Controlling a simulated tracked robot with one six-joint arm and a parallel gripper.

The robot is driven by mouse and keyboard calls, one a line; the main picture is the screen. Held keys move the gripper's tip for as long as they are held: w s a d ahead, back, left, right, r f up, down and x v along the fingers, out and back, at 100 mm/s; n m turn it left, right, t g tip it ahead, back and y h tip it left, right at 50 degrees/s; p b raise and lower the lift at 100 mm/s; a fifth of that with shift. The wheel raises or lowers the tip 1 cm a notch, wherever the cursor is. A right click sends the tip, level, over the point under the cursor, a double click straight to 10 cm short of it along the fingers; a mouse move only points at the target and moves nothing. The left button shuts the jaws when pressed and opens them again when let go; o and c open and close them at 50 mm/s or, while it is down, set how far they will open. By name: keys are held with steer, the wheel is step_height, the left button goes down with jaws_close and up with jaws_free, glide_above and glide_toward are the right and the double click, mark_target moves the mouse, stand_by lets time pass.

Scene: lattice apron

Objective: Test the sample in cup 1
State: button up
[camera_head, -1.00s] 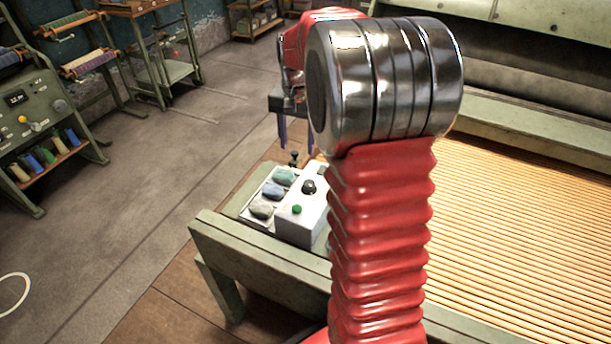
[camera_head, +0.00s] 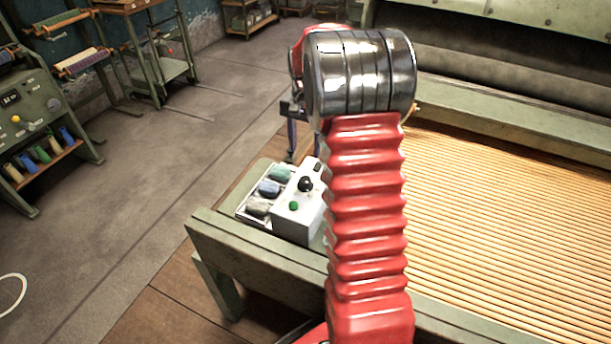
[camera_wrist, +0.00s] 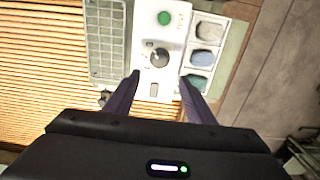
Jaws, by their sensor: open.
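A white tester box (camera_head: 297,220) with a green button and a black knob sits on the near left corner of the slatted bench; it also shows in the wrist view (camera_wrist: 172,38). Beside it a white tray (camera_wrist: 221,43) holds three samples: grey (camera_head: 257,207), blue (camera_head: 269,188) and teal (camera_head: 280,174). No number is readable, so I cannot tell which is cup 1. My gripper (camera_wrist: 161,84) is open and empty, its dark purple fingers above the knobless end of the box, near a dark slot.
A wire rack (camera_wrist: 106,42) lies on the other side of the box in the wrist view. Wooden slats (camera_head: 480,220) cover the bench to the right. A green control cabinet (camera_head: 35,110) with spools stands at the left. The floor between is clear.

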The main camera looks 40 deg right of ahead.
mark_target(305, 179)
step_height(305, 179, down, 12)
steer(key=shift+f, duration=0.25)
stand_by(0.3)
steer(key=shift+c, duration=0.3)
steer(key=c, duration=1)
steer(key=shift+n, duration=0.4)
steer(key=n, duration=0.8)
steer(key=shift+n, duration=0.4)
steer(key=n, duration=0.4)
steer(key=shift+n, duration=2.2)
